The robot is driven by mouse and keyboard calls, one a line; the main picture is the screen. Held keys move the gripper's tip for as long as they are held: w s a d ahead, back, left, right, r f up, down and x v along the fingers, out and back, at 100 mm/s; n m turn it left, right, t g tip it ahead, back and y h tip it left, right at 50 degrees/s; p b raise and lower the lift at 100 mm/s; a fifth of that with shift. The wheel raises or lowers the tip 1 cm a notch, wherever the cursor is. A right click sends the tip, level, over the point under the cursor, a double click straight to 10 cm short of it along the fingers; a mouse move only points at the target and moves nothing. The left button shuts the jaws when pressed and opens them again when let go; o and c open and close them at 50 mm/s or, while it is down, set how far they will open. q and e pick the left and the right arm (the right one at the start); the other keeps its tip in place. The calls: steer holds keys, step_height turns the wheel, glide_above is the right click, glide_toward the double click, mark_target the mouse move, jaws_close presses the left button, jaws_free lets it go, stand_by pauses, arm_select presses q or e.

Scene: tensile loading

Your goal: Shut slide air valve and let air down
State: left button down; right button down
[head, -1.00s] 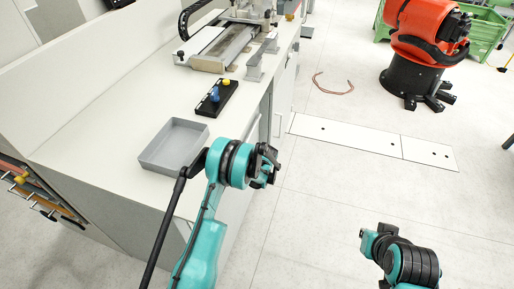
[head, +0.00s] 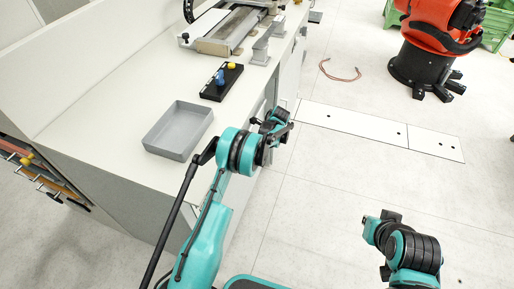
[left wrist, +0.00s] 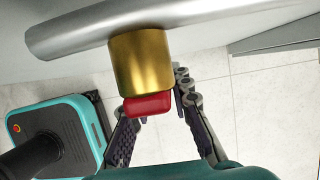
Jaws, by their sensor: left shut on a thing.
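In the left wrist view, the slide air valve shows as a brass cylinder (left wrist: 139,62) with a red end piece (left wrist: 148,105). It hangs below a silver pipe (left wrist: 75,36). My left gripper (left wrist: 153,104) is shut on the valve, with its dark fingers on both sides of the red and brass parts. The exact contact is partly hidden. In the head view, my left arm reaches to the side of the white bench (head: 95,115), and the valve is hidden there.
A grey tray (head: 178,131), a black box with a blue and a yellow knob (head: 222,82) and a slide machine (head: 228,30) stand on the bench. An orange robot (head: 433,50) and a hose (head: 338,73) are on the floor.

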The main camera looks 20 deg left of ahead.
arm_select(q)
steer(key=shift+s+a, duration=0.1)
stand_by(0.3)
steer(key=c, duration=1.4)
jaws_free()
steer(key=shift+o, duration=0.2)
steer(key=v, duration=1.2)
